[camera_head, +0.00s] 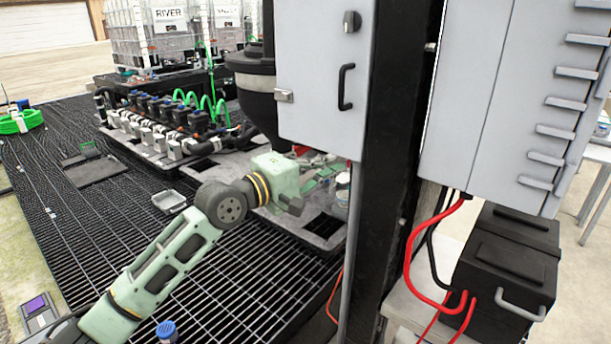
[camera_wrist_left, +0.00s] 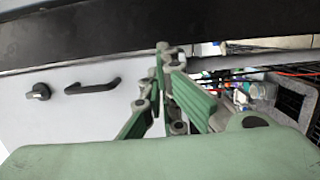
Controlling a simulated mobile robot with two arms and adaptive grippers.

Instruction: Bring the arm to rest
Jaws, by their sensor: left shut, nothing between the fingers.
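My left arm comes in from the lower left in the head view, over the black floor grating. Its pale green gripper (camera_head: 318,182) is partly seen just below the grey cabinet (camera_head: 318,75), near the black post. In the left wrist view the green fingers of the gripper (camera_wrist_left: 163,50) are closed together with nothing between them. Behind them lies the cabinet's pale face with a black handle (camera_wrist_left: 93,86) and a round knob (camera_wrist_left: 38,91). I cannot tell whether the fingers touch anything. My right gripper is not in view.
A thick black post (camera_head: 395,150) stands right of the gripper. A black box (camera_head: 505,270) with red cables is at the right. A manifold with blue-topped valves (camera_head: 175,118) stands behind the arm. Open grating (camera_head: 255,290) lies beneath it.

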